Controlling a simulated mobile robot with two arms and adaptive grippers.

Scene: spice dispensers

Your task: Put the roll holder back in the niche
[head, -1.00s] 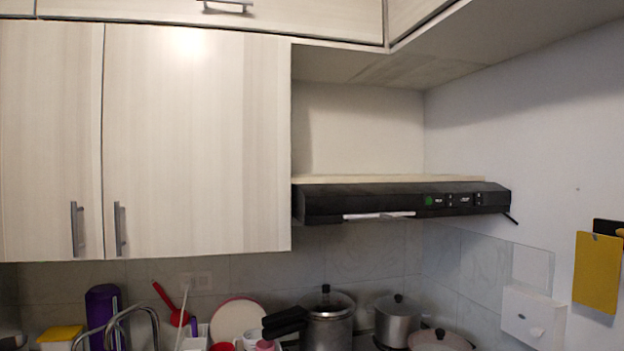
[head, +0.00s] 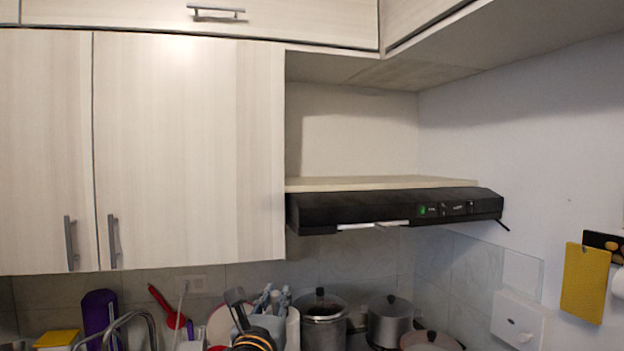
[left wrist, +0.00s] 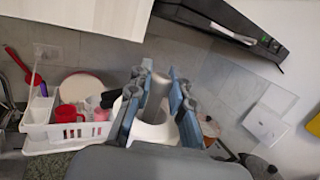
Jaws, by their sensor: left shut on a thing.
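The niche (head: 355,130) is the open, empty recess above the black range hood, right of the tall cabinet doors; its pale shelf board (head: 380,184) forms the floor. My left gripper (head: 268,302) is at the bottom of the head view, below the cabinet and well below and left of the niche. It is shut on the roll holder, whose white side (head: 292,329) shows right of the fingers. In the left wrist view the roll holder (left wrist: 154,133) stands between both fingers (left wrist: 156,100), with a grey upright part and a white rounded part. My right gripper is out of view.
The range hood (head: 395,206) juts out below the niche. Pots (head: 324,322) stand on the stove under it. A white dish rack (left wrist: 68,127) with a red mug is left of the gripper.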

